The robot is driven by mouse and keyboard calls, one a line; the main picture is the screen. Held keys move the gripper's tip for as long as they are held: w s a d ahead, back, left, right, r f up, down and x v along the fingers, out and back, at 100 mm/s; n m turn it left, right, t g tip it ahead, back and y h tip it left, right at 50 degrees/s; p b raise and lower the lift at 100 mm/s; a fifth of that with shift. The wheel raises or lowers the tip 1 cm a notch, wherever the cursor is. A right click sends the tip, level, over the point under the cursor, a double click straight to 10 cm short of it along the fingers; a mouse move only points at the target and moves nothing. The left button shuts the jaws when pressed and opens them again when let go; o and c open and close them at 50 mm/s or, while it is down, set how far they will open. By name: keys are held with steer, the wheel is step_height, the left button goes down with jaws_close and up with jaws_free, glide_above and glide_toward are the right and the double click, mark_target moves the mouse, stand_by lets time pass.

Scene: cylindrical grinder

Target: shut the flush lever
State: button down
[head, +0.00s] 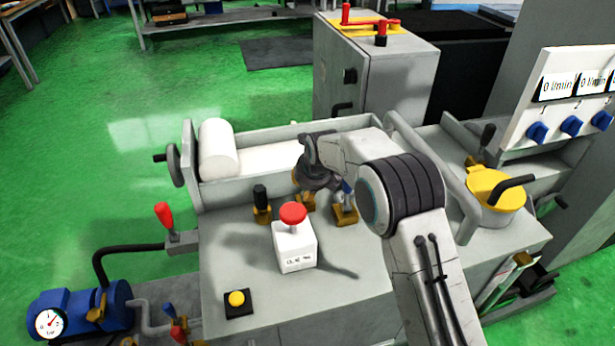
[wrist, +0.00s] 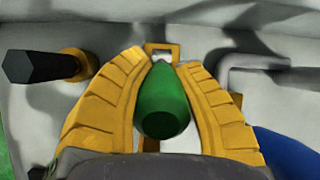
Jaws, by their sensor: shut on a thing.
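My gripper (wrist: 165,66) has its two yellow fingers closed around a green handle (wrist: 163,108) in the wrist view. The handle points toward the wrist camera, and a brass-coloured bracket (wrist: 162,48) shows beyond the fingertips. In the head view my gripper (head: 303,180) is over the machine's bed, above the middle brass base (head: 305,202) in a row of levers; my arm hides the green handle there. No readable label shows that this is the flush lever.
A black-handled lever (head: 260,196) stands close left of my gripper, and a blue-handled lever on a brass base (head: 345,214) stands close right. A white box with a red button (head: 292,213) stands in front. A yellow button (head: 236,298) is at the front left.

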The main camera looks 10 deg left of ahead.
steer(key=shift+w+a+r+g+h+p, duration=0.45)
steer(key=shift+g+p, duration=0.25)
steer(key=shift+p, duration=1.45)
steer(key=shift+w+d+p, duration=0.1)
steer(key=shift+p, duration=0.55)
steer(key=shift+f+g, duration=0.2)
steer(key=shift+g, duration=0.1)
steer(key=c, duration=0.9)
jaws_free()
steer(key=shift+f, duration=0.1)
steer(key=v, duration=1.2)
